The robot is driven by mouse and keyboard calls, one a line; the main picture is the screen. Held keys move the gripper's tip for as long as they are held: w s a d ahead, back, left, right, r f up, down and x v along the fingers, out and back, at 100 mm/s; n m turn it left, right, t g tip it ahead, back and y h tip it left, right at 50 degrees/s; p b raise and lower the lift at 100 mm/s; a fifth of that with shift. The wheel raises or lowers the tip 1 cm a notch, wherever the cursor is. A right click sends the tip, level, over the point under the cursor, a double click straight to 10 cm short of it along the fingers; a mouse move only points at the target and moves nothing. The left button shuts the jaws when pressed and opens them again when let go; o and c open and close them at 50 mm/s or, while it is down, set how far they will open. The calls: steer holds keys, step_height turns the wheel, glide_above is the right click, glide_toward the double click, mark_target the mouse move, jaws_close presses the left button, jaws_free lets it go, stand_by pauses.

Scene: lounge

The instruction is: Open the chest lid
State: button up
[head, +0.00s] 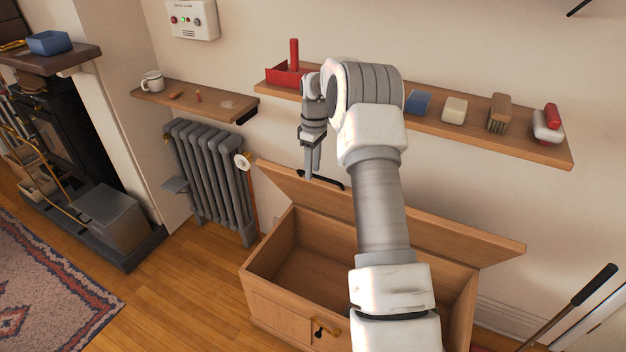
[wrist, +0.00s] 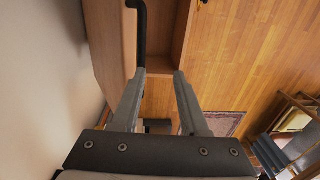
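The wooden chest (head: 283,312) stands against the wall with its lid (head: 455,236) raised and tilted back, so the box interior shows. The black lid handle (head: 333,184) is near the lid's upper edge, left of its middle. My gripper (head: 311,174) points down at the handle's left end. In the wrist view my gripper (wrist: 160,73) has its fingers apart with nothing held between them. The handle (wrist: 141,30) lies just beyond the left fingertip; whether they touch cannot be told. My arm hides the middle of the chest and lid.
A shelf (head: 545,150) with a red tray (head: 287,74), sponges and brushes runs above the lid. A radiator (head: 208,180) and a smaller shelf (head: 190,101) stand left. A long-handled tool (head: 580,300) leans at right. Floor (head: 180,290) left of the chest is clear.

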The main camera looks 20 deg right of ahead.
step_height(320, 180, up, 11)
steer(key=p, duration=0.1)
steer(key=shift+w+d, duration=0.2)
steer(key=shift+d, duration=0.2)
steer(key=shift+r, duration=0.1)
steer(key=s+a+r+m+t+h+p, duration=0.1)
steer(key=s+a+r+m, duration=0.1)
steer(key=s+a+r, duration=0.6)
steer(key=s+a+r+m+t+p, duration=0.15)
steer(key=s+a+r, duration=0.25)
steer(key=s+r, duration=0.45)
steer(key=s+a+m+t+p, duration=0.1)
steer(key=s+a+m, duration=0.1)
steer(key=s, duration=0.8)
steer(key=s+a+m+t, duration=0.2)
steer(key=s+a, duration=0.2)
steer(key=s, duration=0.5)
steer(key=shift+s+a+f+p, duration=0.15)
steer(key=shift+s+f+p, duration=0.25)
steer(key=shift+t, duration=0.25)
